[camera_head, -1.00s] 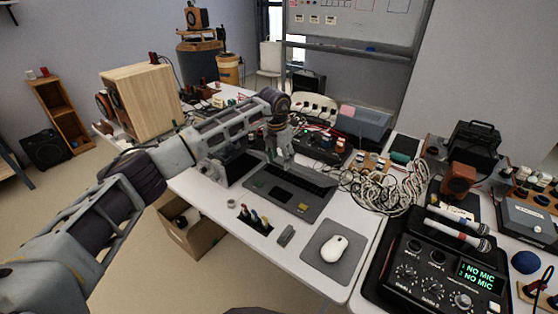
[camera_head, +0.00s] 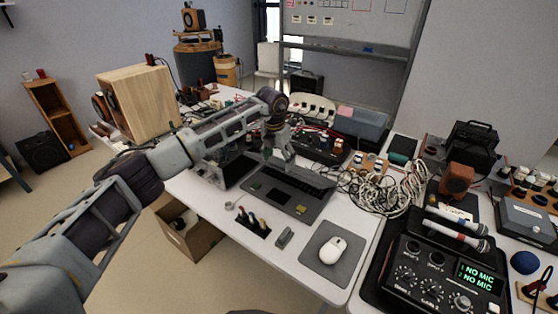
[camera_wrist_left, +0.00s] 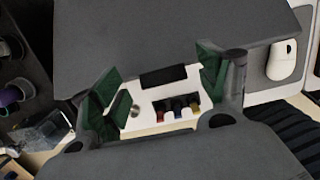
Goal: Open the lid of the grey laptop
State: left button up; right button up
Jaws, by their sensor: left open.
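The grey laptop (camera_head: 268,196) lies on the white table, with its palm rest and part of its dark keyboard showing. A thin grey strip behind the keyboard may be its lid seen nearly edge-on; the lid's angle is hard to tell. My left gripper (camera_head: 280,158) points down over the laptop's back left part. In the left wrist view its green-padded fingers (camera_wrist_left: 160,85) are spread apart with nothing between them. Large dark grey surfaces fill the top and bottom there; I cannot tell which belong to the laptop. Touching is not clear. My right gripper is not seen.
A white mouse (camera_head: 333,250) on a grey pad (camera_head: 318,273) and a pen holder (camera_head: 243,224) stand in front of the laptop. Coiled cables (camera_head: 395,188) lie to the right. An audio mixer (camera_head: 430,275) is at the front right. A wooden speaker (camera_head: 145,100) stands back left.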

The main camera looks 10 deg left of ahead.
pick_arm(q)
notch_tip(320, 180, up, 11)
jog(key=s, duration=0.1)
jog(key=shift+s+a, duration=0.25)
jog(key=shift+a, duration=0.05)
dwell(0.4)
